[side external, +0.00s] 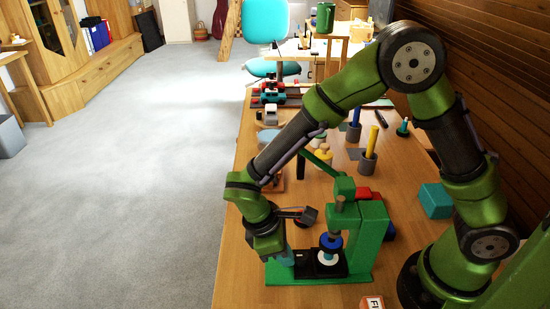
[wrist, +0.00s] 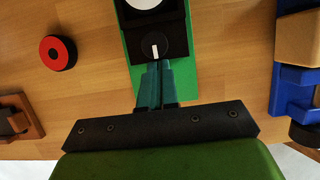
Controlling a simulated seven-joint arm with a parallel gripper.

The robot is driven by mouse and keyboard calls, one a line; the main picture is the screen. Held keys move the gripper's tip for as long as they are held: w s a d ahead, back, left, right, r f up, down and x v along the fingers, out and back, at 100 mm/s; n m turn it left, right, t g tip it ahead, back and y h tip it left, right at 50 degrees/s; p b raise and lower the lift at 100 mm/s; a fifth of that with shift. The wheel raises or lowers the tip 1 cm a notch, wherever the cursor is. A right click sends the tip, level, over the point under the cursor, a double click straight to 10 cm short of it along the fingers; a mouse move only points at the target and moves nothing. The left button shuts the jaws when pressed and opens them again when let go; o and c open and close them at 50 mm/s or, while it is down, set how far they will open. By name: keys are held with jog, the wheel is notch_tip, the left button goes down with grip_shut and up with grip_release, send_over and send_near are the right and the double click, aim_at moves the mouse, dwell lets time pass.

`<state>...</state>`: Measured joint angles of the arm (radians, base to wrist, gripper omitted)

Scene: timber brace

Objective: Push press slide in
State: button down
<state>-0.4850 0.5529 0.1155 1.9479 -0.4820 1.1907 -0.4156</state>
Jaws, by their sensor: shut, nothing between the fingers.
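The green press (side external: 370,237) stands on the table with its green base plate (wrist: 192,62) under a black slide (side external: 308,268). The slide also shows in the wrist view (wrist: 174,22). A white disc (wrist: 143,3) sits on the slide, below the blue part (side external: 331,241) of the press ram. A small white tab (wrist: 155,49) stands at the slide's near end. My gripper (side external: 287,262) is shut and empty at the slide's outer end. In the wrist view its teal fingertips (wrist: 155,64) are close to the tab; I cannot tell whether they touch.
A red and black disc (wrist: 58,53) lies left of the press in the wrist view. A blue toy part (wrist: 296,80) is at the right.

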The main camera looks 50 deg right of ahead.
jog(key=shift+s+d, duration=0.15)
jog(key=shift+s, duration=0.05)
jog(key=w+a, duration=0.3)
jog(key=shift+w+a+r, duration=0.2)
jog(key=shift+w+r, duration=0.05)
jog(key=shift+r, duration=0.1)
jog(key=v, duration=0.9)
jog(key=shift+r, duration=0.2)
jog(key=w+d+r+m+t+y, duration=0.2)
jog(key=d+r+m+t, duration=0.15)
jog(key=r, duration=0.35)
jog(key=w+d+r+m+t+y, duration=0.2)
jog(key=r+m+y, duration=0.15)
jog(key=r, duration=0.35)
jog(key=w+d+r+m+t+y, duration=0.2)
jog(key=r+m+t, duration=0.15)
jog(key=r, duration=0.45)
jog(key=s+d+r+m+t, duration=0.1)
jog(key=s+d+m, duration=0.25)
jog(key=d, duration=0.25)
jog(key=s+d+f+n+h, duration=0.1)
jog(key=s+d+f, duration=0.4)
jog(key=s+f, duration=0.5)
jog(key=shift+s+h, duration=0.75)
jog(key=shift+s, duration=0.4)
